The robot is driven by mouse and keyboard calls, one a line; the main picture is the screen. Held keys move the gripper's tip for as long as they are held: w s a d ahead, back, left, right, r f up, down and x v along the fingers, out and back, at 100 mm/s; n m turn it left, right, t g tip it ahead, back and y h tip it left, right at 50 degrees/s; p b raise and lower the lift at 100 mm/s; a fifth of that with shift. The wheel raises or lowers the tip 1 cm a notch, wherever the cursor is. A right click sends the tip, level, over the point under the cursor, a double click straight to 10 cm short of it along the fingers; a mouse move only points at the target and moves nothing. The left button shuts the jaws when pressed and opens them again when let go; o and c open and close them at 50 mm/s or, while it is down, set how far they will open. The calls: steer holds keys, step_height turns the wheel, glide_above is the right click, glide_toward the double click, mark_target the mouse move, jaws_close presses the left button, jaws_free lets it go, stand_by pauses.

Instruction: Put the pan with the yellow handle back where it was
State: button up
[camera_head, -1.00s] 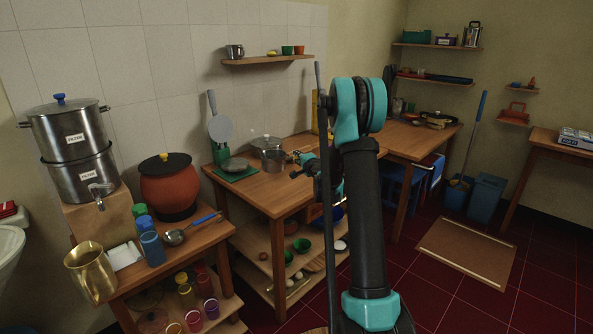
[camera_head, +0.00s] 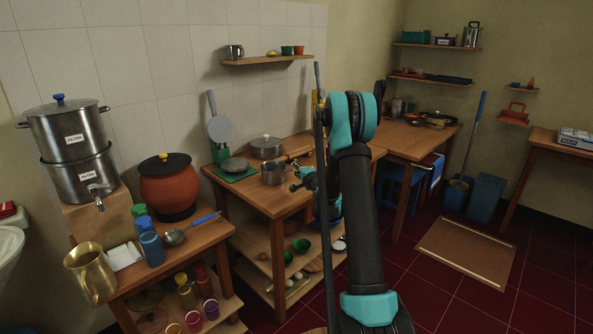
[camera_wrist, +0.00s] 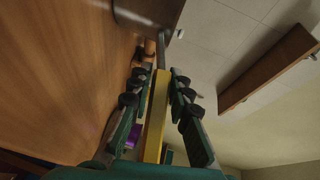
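The pan (camera_head: 273,174) is a small grey metal saucepan near the front of the middle wooden table (camera_head: 283,198). Its yellow handle (camera_wrist: 156,112) runs between the fingers of my gripper (camera_wrist: 158,80) in the wrist view, with the dark pan body (camera_wrist: 148,12) beyond the fingertips. My gripper (camera_head: 299,180) is at the pan's right side in the head view and is shut on the handle. My arm hides part of the gripper and the handle there. I cannot tell whether the pan's base touches the table.
A lidded metal pot (camera_head: 266,148) stands just behind the pan. A wall shelf (camera_head: 266,60) is above. A tall yellow thing (camera_head: 314,103) is partly hidden behind my arm.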

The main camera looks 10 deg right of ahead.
steer(key=shift+o, duration=1.3)
steer(key=shift+r, duration=0.1)
steer(key=shift+s+r, duration=0.1)
steer(key=shift+s, duration=0.1)
steer(key=v, duration=1.2)
steer(key=s+a+n+g+y, duration=0.1)
steer(key=s+a+n+g, duration=0.25)
steer(key=s, duration=0.55)
steer(key=s+a+n+g, duration=0.3)
steer(key=s+a+n, duration=0.2)
steer(key=s, duration=0.3)
steer(key=s+d+f+n+g+h, duration=0.2)
steer(key=s+f, duration=0.1)
steer(key=s, duration=1)
steer(key=s+d+f+n+g+h, duration=0.3)
steer(key=s+f, duration=0.1)
steer(key=s, duration=0.8)
steer(key=shift+s+d, duration=0.15)
steer(key=shift+s, duration=0.2)
